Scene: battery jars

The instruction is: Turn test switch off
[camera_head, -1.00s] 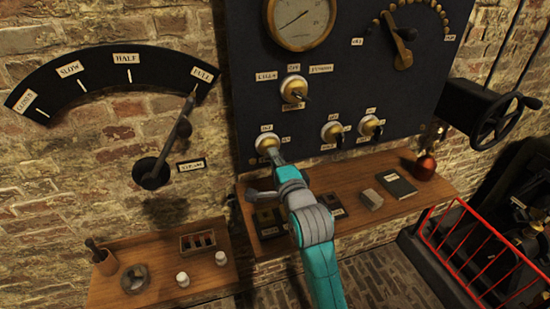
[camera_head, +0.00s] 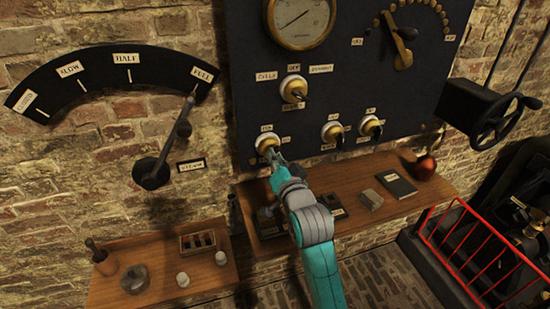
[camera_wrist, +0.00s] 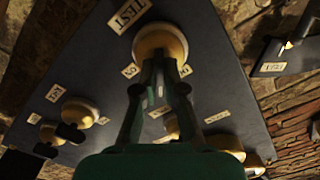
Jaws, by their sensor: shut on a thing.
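The test switch (camera_head: 267,142) is a round brass boss at the lower left of the dark panel. In the wrist view its brass boss (camera_wrist: 160,40) sits beside a TEST label (camera_wrist: 129,14), with two small labels lower down on either side. My gripper (camera_head: 275,157) is at this switch from below right, shut on its small lever. In the wrist view both fingers of my gripper (camera_wrist: 163,76) close in at the boss's lower edge. The fingers hide most of the lever, so its exact angle cannot be told.
Two similar brass switches (camera_head: 333,131) (camera_head: 370,126) sit to the right, and another (camera_head: 293,88) above. A wooden shelf (camera_head: 350,213) with a book (camera_head: 397,183) and a red flask (camera_head: 426,167) lies below. A long lever (camera_head: 178,134) stands left, at FULL.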

